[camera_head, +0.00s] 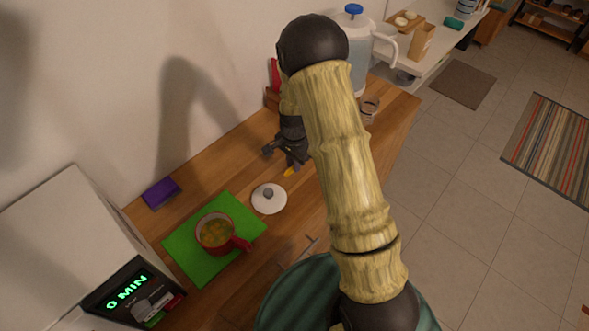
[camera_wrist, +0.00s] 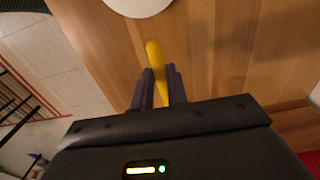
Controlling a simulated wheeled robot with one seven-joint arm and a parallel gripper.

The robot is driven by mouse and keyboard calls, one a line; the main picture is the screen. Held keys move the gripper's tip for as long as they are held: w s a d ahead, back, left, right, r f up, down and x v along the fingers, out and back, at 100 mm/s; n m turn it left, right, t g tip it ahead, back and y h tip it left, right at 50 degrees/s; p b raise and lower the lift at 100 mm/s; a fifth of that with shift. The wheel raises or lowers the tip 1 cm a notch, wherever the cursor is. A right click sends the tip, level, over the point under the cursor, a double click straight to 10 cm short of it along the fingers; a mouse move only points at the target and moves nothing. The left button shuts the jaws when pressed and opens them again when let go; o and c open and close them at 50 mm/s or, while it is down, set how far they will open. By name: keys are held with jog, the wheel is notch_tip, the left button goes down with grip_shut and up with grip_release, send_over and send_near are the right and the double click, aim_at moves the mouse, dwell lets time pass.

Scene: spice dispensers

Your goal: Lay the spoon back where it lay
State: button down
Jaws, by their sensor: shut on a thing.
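My gripper (camera_head: 290,156) is over the wooden counter, to the upper right of a white lid. In the wrist view my gripper (camera_wrist: 159,77) has its two dark fingers shut on a yellow spoon (camera_wrist: 155,57). The spoon's rounded yellow end sticks out past the fingertips toward the lid. In the head view only a small yellow bit of the spoon (camera_head: 290,171) shows below the fingers. The rest of the spoon is hidden by the gripper. I cannot tell whether the spoon touches the counter.
The white lid (camera_head: 268,199) lies on the wooden counter (camera_head: 215,168). A red pot (camera_head: 240,243) with soup stands on a green mat (camera_head: 180,250). A purple box (camera_head: 161,192) is by the wall. A pitcher (camera_head: 361,75) stands at the back. Bare counter lies between box and gripper.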

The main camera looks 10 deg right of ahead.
jog(key=shift+f+p, duration=0.35)
jog(key=shift+f, duration=1.75)
jog(key=shift+f, duration=0.15)
jog(key=c, duration=1.4)
grip_release()
notch_tip(320, 180, up, 12)
jog(key=shift+r+b, duration=0.2)
jog(key=shift+b, duration=0.8)
